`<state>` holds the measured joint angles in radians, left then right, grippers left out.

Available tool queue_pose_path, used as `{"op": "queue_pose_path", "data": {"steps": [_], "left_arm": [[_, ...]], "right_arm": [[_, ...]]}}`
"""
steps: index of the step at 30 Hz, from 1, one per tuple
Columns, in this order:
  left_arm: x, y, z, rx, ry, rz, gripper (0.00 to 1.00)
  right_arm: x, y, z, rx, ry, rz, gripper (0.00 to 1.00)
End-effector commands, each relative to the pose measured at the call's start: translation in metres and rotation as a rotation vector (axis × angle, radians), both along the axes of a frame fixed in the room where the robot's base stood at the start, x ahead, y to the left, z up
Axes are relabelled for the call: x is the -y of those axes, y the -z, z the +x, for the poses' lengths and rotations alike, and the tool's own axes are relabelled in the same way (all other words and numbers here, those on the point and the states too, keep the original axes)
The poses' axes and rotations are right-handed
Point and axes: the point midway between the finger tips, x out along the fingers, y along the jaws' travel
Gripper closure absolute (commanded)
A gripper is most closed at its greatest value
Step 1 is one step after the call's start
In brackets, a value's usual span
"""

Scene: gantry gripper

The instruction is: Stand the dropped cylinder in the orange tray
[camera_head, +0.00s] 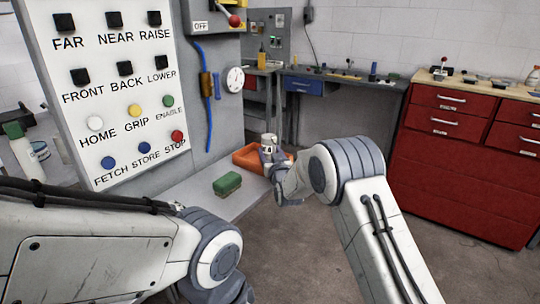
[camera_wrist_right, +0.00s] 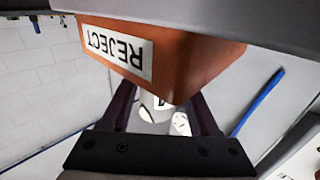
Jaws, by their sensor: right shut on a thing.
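The orange tray (camera_head: 245,154) sits on the grey ledge in the middle of the head view. It fills the top of the right wrist view, where its label reads REJECT upside down (camera_wrist_right: 120,50). My right gripper (camera_head: 268,152) is at the tray and shut on the white cylinder (camera_head: 268,138). The cylinder (camera_wrist_right: 155,108) shows between the two dark fingers in the right wrist view, partly hidden by the tray's corner. Whether its base touches the tray floor cannot be told. My left arm comes in at the lower left, but its gripper is out of view.
A green block (camera_head: 227,184) lies on the ledge (camera_head: 200,200) in front of the tray. A tall button panel (camera_head: 115,90) stands to the left. A blue cable (camera_head: 205,95) hangs behind. Red drawers (camera_head: 460,170) stand at the right, with open floor before them.

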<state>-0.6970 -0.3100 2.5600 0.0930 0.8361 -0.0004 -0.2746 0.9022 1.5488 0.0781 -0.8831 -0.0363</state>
Motion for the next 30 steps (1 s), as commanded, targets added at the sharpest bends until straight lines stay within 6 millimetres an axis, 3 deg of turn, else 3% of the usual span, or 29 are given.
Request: {"op": "queue_pose_path", "data": {"steps": [14, 15, 17, 30], "left_arm": [[0.0, 0.0057, 0.0, 0.0, 0.0, 0.0, 0.5], [0.0, 0.0043, -0.0001, 0.0, 0.0, 0.0, 0.5], [0.0, 0.004, 0.0, 0.0, 0.0, 0.0, 0.5], [0.0001, -0.0013, 0.0001, 0.0, 0.0, 0.0, 0.5]], "right_arm": [[0.0001, 0.0118, 0.0004, 0.008, 0.0, 0.002, 1.0], [0.0002, 0.0127, 0.0001, 0.002, 0.0, 0.0, 0.27], [0.0002, 0.0125, 0.0001, 0.002, 0.0, 0.0, 0.08], [0.0006, 0.0077, -0.0018, 0.001, 0.0, 0.0, 0.08]]}}
